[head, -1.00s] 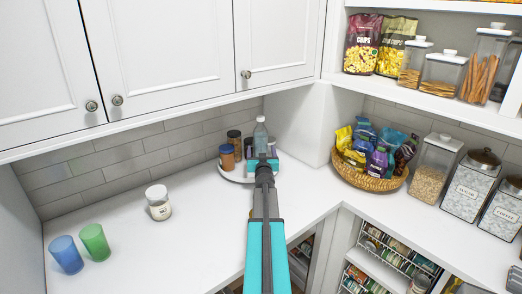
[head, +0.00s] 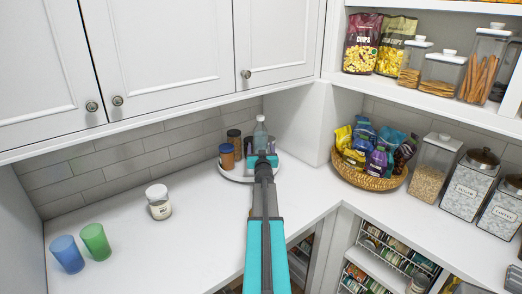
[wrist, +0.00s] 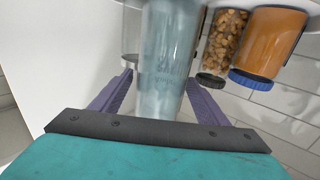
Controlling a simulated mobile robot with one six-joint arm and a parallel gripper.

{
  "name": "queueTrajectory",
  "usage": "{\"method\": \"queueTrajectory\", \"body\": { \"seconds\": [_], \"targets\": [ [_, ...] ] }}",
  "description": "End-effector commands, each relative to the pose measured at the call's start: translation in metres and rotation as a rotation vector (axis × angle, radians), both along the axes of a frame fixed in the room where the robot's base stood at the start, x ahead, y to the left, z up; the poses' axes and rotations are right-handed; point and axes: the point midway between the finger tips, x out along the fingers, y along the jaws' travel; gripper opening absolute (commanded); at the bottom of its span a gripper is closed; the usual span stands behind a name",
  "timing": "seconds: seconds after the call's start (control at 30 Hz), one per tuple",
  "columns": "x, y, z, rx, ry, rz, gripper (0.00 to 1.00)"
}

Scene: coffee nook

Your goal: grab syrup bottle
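The syrup bottle (head: 260,135) is clear and pale blue-grey. It stands upright at the back of the counter, on a round white tray (head: 232,177). My gripper (head: 263,157) is in front of it and hides its lower part in the head view. In the wrist view the bottle (wrist: 165,60) is between my two purple fingers (wrist: 160,85), one on each side. A narrow gap shows at the left finger; contact on the right is unclear. The fingers look open around the bottle.
Jars with brown contents (head: 227,157) stand close left of the bottle, also visible in the wrist view (wrist: 268,45). A white-lidded jar (head: 158,203) and two cups (head: 95,241) are farther left. A snack basket (head: 375,180) is to the right. Upper cabinets (head: 190,50) overhang the counter.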

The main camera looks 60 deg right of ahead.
Motion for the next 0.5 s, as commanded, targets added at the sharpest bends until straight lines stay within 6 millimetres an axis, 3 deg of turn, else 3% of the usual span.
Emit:
{"method": "queueTrajectory", "body": {
  "seconds": [0.07, 0.37, 0.5],
  "targets": [
    [0.0001, 0.0001, 0.0001, 0.000, 0.000, 0.000, 0.54],
    [-0.0001, 0.0000, 0.0001, 0.000, 0.000, 0.000, 0.03],
    [0.0004, 0.0002, 0.0042, -0.006, -0.005, 0.002, 0.00]
  ]
}}
